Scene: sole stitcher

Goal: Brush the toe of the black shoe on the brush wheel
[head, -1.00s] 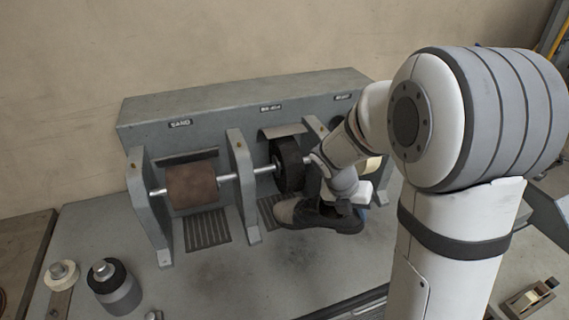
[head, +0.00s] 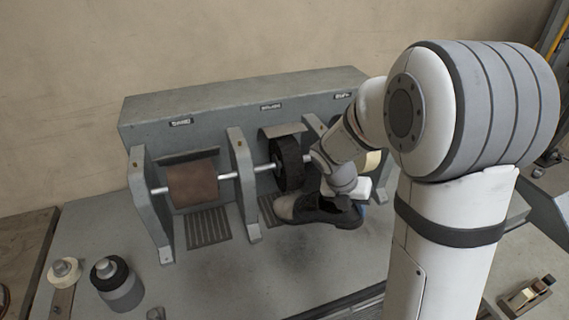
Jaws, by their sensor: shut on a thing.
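The black shoe (head: 325,214) is held in front of the middle bay of the machine, its lighter grey toe (head: 286,207) pointing left. The black brush wheel (head: 287,163) sits on the shaft just above and behind the toe. Whether toe and wheel touch cannot be told from this view. My gripper (head: 348,201) is at the heel end of the shoe, shut on it; its fingers are largely hidden by the wrist and the shoe.
A brown sanding roller (head: 193,185) turns on the same shaft at left, between grey uprights (head: 243,185). A pale wheel (head: 371,162) shows partly behind my arm. Spools (head: 116,281) stand at front left.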

